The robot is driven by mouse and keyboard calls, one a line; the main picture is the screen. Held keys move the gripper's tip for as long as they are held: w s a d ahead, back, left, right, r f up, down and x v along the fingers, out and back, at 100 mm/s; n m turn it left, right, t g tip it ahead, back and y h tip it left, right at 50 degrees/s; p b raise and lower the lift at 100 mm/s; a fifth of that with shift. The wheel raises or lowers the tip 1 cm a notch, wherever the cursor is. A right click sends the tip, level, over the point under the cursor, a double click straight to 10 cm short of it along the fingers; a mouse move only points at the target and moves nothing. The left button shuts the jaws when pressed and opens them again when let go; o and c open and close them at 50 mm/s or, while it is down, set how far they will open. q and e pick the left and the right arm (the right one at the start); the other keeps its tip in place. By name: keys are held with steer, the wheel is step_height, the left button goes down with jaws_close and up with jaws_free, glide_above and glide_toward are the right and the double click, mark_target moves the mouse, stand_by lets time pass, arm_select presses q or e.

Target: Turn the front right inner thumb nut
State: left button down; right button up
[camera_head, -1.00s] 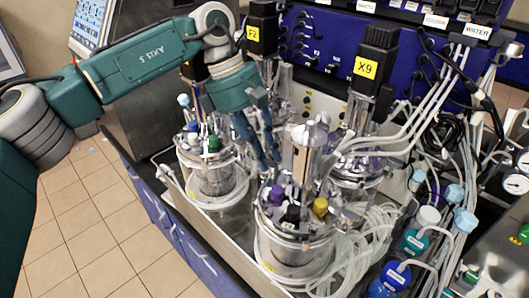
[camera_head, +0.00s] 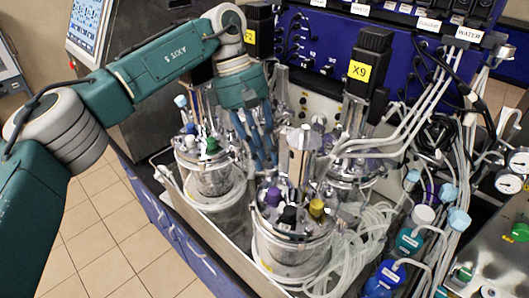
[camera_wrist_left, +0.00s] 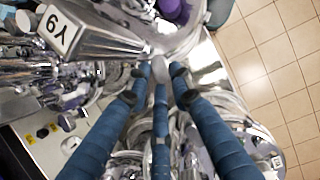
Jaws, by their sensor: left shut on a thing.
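My left gripper (camera_head: 264,165) reaches down from the upper left, with its blue fingers at the lid edge of the front right vessel (camera_head: 290,250). In the left wrist view my blue fingers (camera_wrist_left: 159,85) come together around a small grey rounded piece (camera_wrist_left: 160,68), which looks like the thumb nut. The fingers are shut on it. They hide most of it, and in the head view the nut cannot be made out. The vessel's lid carries purple (camera_head: 273,197), black and yellow caps. My right gripper is in neither view.
A second vessel (camera_head: 210,178) stands to the left, close to my fingers. A black motor labelled X9 (camera_head: 372,50) rises behind. Clear tubing (camera_head: 365,240) crowds the right side. Blue- and teal-capped bottles (camera_head: 385,278) stand at the lower right. The tiled floor at left is free.

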arm_select(q)
steer(key=shift+a+f, duration=0.2)
steer(key=shift+f, duration=0.05)
steer(key=c, duration=1.7)
jaws_free()
steer(key=shift+o, duration=0.2)
steer(key=shift+a+r, duration=0.1)
steer(key=shift+a, duration=0.05)
steer(key=shift+r, duration=0.15)
step_height(320, 180, up, 10)
steer(key=shift+s, duration=0.1)
